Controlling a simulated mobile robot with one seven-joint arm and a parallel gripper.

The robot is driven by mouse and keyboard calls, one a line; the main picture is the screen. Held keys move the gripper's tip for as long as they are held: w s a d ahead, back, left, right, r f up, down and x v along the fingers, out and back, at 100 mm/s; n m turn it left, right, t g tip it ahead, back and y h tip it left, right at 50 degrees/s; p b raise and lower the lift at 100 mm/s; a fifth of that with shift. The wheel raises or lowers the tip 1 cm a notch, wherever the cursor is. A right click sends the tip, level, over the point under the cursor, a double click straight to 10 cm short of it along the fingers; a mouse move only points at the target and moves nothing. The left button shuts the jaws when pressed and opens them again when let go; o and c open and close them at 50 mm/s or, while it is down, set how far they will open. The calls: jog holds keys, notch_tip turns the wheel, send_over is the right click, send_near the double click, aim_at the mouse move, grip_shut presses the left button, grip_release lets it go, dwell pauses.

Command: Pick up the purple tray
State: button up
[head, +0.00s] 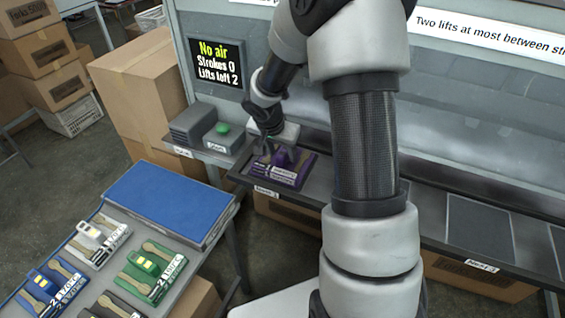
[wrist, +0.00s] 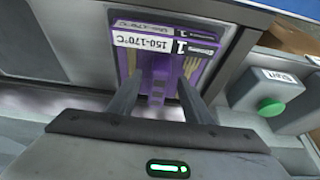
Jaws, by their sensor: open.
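The purple tray (head: 290,180) lies on a dark base on the grey shelf of the press, with a white label on its front edge. The wrist view shows the purple tray (wrist: 205,52) with labels reading 150-170°C and 1, and light wooden pieces in it. My gripper (head: 272,150) is right over the tray. In the wrist view my gripper (wrist: 161,88) is open, its two dark fingers on either side of a raised purple part of the tray. I cannot tell whether the fingers touch it. Part of the tray is hidden by the gripper.
A green Start button (head: 223,128) sits left of the tray, also in the wrist view (wrist: 272,106). A screen (head: 217,63) reads No air, Strokes 0, Lifts left 2. A table with a blue pad (head: 168,200) holds white, blue and green trays. Cardboard boxes (head: 140,85) stand at left.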

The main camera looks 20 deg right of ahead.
jog(key=shift+w+d+f, duration=0.2)
jog(key=shift+f, duration=0.45)
grip_shut()
jog(key=shift+r, duration=0.1)
